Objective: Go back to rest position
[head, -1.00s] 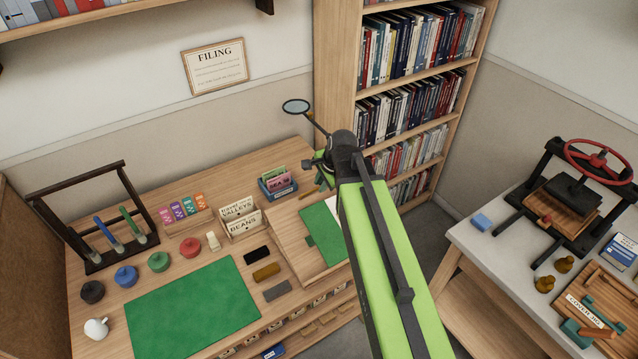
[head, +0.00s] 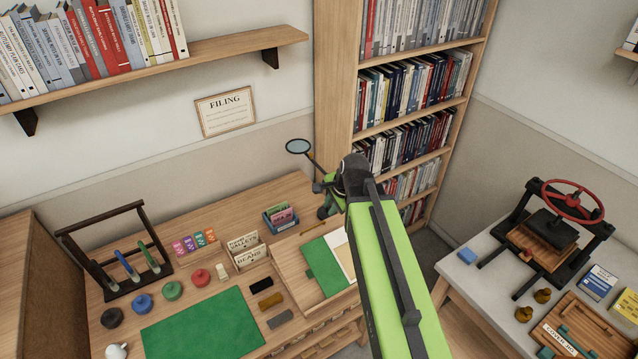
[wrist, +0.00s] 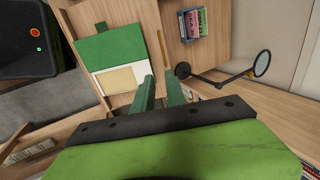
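My gripper shows in the wrist view (wrist: 159,80) with its two green fingers pointing at the wooden desk (wrist: 207,52). A narrow gap is visible between the fingers and nothing is held in it. In the head view my green arm reaches forward from the bottom, and the gripper at its end is mostly hidden behind the dark wrist joint. The fingers appear above the desk's right part, near a sloped board with a green sheet (head: 322,267) and a cream sheet (wrist: 113,80).
A magnifier (head: 298,146) on a jointed arm stands close left of my wrist. A card tray (head: 281,217) sits beyond the board. A tall bookcase (head: 338,80) rises behind. A pale table (head: 470,283) with a red-wheeled press (head: 545,240) stands to the right.

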